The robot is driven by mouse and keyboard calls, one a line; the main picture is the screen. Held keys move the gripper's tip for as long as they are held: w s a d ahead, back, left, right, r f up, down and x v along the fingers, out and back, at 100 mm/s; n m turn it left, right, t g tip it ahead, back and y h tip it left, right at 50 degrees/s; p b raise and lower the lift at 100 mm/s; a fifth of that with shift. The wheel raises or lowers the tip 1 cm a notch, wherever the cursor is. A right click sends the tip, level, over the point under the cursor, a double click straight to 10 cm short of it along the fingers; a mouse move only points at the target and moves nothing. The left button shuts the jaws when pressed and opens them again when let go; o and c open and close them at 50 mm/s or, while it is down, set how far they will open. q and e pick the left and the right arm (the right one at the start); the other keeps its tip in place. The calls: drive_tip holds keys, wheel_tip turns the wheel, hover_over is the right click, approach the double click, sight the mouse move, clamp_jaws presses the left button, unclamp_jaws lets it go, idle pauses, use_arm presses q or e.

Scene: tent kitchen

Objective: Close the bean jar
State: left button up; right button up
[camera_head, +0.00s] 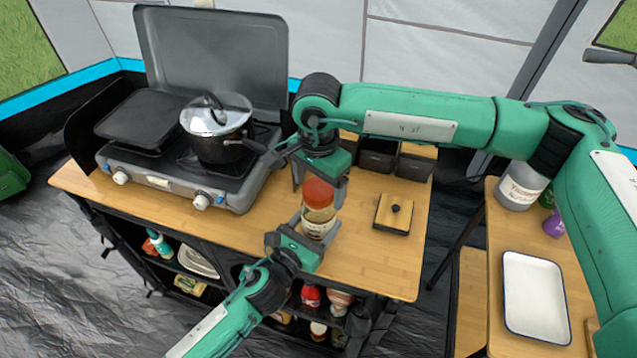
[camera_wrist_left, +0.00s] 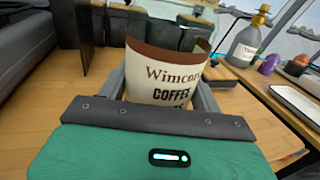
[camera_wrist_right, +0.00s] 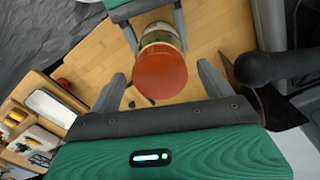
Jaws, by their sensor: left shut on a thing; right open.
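A jar with a red-orange lid (camera_head: 320,191) and a cream label (camera_head: 317,229) stands upright above the wooden counter's front part. My left gripper (camera_head: 312,238) is shut on the jar's lower body. In the left wrist view the jar's label (camera_wrist_left: 168,82) fills the middle, a finger on each side, and reads "COFFEE". My right gripper (camera_head: 321,181) is open directly above, its fingers on either side of the lid. In the right wrist view the round lid (camera_wrist_right: 160,72) lies between the spread fingers, with gaps. The lid appears on the jar's mouth; I cannot tell how tightly it sits.
A square wooden lid with a black knob (camera_head: 381,221) lies on the counter (camera_head: 372,262). Dark containers (camera_head: 376,160) stand behind. A stove (camera_head: 165,178) with a pot (camera_head: 222,145) is left. A white tray (camera_head: 535,297) and a bottle (camera_head: 518,188) are on the right table.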

wheel_tip(320, 180, up, 12)
idle(0.5)
use_arm(q)
drive_tip(key=o, duration=2)
drive_tip(key=shift+c, duration=0.2)
use_arm(e)
wheel_tip(320, 180, down, 3)
drive_tip(key=b, duration=0.3)
drive_tip(key=shift+f, duration=0.15)
use_arm(q)
drive_tip(key=v, duration=1.3)
drive_tip(key=shift+s+a, duration=0.2)
drive_tip(key=shift+s, duration=0.15)
use_arm(e)
drive_tip(key=shift+f, duration=0.15)
